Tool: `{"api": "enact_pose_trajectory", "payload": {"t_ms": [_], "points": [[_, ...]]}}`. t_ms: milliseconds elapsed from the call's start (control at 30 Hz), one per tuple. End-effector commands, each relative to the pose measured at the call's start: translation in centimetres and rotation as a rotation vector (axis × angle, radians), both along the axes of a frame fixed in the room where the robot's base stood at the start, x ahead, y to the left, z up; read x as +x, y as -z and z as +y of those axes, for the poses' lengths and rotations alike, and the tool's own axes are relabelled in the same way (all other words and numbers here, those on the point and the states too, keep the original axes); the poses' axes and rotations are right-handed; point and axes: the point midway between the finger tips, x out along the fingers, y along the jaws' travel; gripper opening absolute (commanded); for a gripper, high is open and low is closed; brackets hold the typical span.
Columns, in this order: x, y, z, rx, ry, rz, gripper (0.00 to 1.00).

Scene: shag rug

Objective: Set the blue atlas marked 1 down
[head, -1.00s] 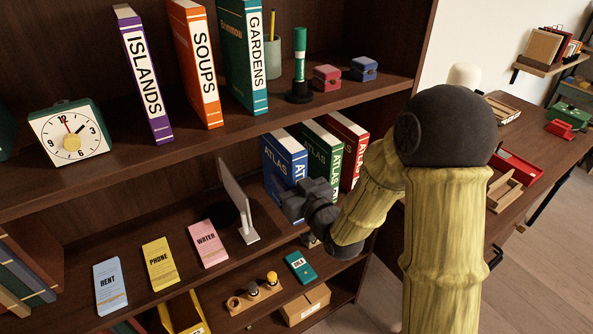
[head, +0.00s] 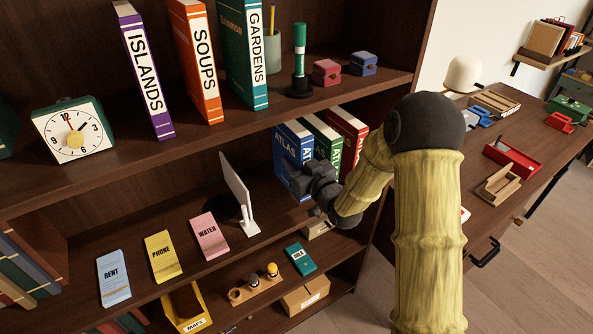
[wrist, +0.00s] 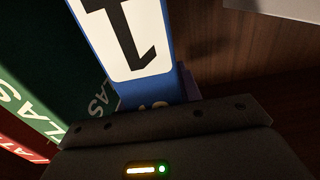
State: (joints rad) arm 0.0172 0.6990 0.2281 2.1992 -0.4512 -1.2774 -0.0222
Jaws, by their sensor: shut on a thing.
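The blue atlas (head: 288,152) stands upright on the middle shelf, at the left of a green atlas (head: 322,138) and a red atlas (head: 350,128). My gripper (head: 308,183) is at the lower front of its spine and shut on it. In the wrist view the blue atlas (wrist: 182,40) shows a white label with a large black 1, close in front of my gripper (wrist: 165,112). The green atlas (wrist: 50,75) is beside it there. The fingertips and the book's bottom edge are hidden, so I cannot tell whether it touches the shelf.
A white bookend (head: 240,195) stands on the shelf to the left, with bare shelf between it and the blue atlas. Blue, yellow and pink booklets (head: 208,237) lie further left. The upper shelf (head: 230,128) holds a clock and tall books.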

Motion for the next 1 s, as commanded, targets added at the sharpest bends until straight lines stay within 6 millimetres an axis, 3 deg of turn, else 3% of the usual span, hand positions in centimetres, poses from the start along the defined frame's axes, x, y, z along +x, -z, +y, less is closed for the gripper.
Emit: {"api": "enact_pose_trajectory", "payload": {"t_ms": [300, 767, 800, 900, 1000], "points": [[0.0, 3.3, 0.0, 0.002, 0.000, 0.001, 0.00], [0.4, 4.0, 0.0, 0.002, 0.000, -0.005, 0.00], [0.4, 4.1, -0.1, 0.000, 0.000, 0.000, 0.38], [0.4, 4.1, -0.1, 0.000, 0.000, 0.000, 0.56], [0.4, 4.1, -0.1, 0.000, 0.000, 0.000, 0.56]]}}
